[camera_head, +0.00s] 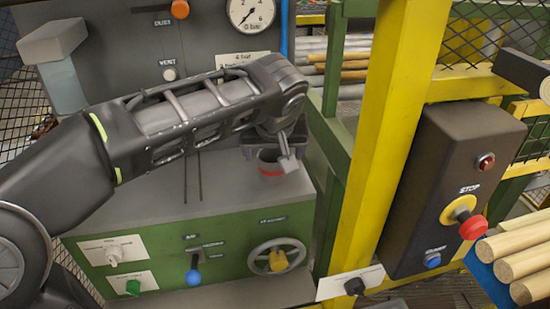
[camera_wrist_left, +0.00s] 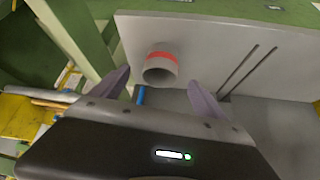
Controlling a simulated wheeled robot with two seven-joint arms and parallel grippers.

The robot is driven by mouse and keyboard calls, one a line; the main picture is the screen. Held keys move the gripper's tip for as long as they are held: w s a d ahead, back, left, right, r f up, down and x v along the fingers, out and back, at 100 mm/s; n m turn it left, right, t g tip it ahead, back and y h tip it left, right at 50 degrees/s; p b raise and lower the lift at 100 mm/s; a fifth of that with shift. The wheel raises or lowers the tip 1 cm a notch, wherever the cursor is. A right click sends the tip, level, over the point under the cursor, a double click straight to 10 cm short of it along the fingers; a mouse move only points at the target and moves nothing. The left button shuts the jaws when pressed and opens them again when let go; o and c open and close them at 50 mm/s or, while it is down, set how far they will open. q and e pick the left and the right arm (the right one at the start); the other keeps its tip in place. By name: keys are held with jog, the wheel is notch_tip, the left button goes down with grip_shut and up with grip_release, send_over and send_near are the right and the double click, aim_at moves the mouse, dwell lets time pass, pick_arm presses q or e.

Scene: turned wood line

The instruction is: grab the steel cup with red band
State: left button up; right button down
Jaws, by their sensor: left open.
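The steel cup with red band (camera_head: 268,161) stands on the grey top of the green machine, near its right end, partly hidden by my left gripper. It also shows in the left wrist view (camera_wrist_left: 160,68), its open mouth towards the camera. My left gripper (camera_head: 287,158) reaches over from the left and is at the cup in the head view. In the left wrist view the two fingers (camera_wrist_left: 154,88) are apart, with the cup ahead of and between their tips; I see no contact. My right gripper is not in view.
The machine top (camera_head: 225,195) is clear left of the cup, apart from two dark slots. A grey panel with a gauge (camera_head: 251,12) rises behind. A yellow post (camera_head: 385,120) and a stop-button box (camera_head: 450,190) stand to the right, with wooden rods (camera_head: 520,260) beyond.

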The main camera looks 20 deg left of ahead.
aim_at(273, 182)
pick_arm(q)
jog(key=shift+x, duration=1.4)
jog(key=shift+w+a+f+p, duration=0.15)
jog(key=shift+a+f+p, duration=0.05)
jog(key=shift+f+p, duration=0.2)
jog(key=x, duration=0.4)
jog(key=shift+f+p, duration=0.15)
jog(key=shift+p, duration=0.2)
jog(key=c, duration=1.5)
